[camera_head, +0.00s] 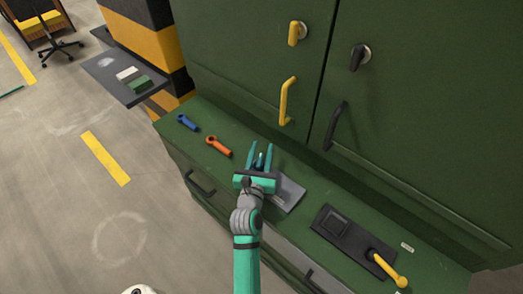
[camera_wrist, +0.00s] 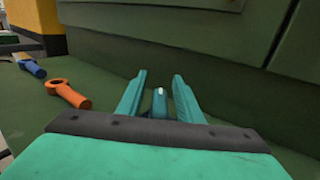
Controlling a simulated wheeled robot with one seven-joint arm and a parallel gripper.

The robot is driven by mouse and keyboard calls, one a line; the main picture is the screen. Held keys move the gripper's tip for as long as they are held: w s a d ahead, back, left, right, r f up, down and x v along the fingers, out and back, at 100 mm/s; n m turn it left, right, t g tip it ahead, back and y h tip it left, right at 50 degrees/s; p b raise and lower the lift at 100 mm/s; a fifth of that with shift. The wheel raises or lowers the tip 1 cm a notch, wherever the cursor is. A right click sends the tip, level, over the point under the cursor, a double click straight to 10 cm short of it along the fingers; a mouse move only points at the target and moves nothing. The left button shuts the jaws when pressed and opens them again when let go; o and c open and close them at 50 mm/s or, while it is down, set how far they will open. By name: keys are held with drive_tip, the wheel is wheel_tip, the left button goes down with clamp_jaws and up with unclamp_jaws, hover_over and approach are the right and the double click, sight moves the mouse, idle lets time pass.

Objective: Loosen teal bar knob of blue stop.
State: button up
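My gripper (camera_head: 261,152) is open over the green counter, its two teal fingers pointing away toward the cabinet. The wrist view also shows the gripper (camera_wrist: 160,95) with its fingers apart. A small teal upright piece with a pale tip, seemingly the bar knob (camera_wrist: 159,106), stands between the fingers, with a gap on both sides. In the head view the knob (camera_head: 261,157) shows only as a small bit between the fingers. A grey plate (camera_head: 289,193) lies partly under my gripper. I cannot make out a blue stop; its body may be hidden by my gripper.
A blue wrench-like handle (camera_head: 187,122) and an orange one (camera_head: 219,146) lie on the counter to the left. A black plate (camera_head: 342,230) with a yellow lever (camera_head: 388,268) is at the right. The green cabinet (camera_head: 425,110) rises behind, with yellow and black handles sticking out.

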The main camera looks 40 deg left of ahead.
sight(258, 168)
drive_tip(key=shift+s, duration=0.1)
drive_tip(key=v, duration=1)
drive_tip(key=shift+s+d, duration=0.25)
drive_tip(key=shift+d, duration=0.05)
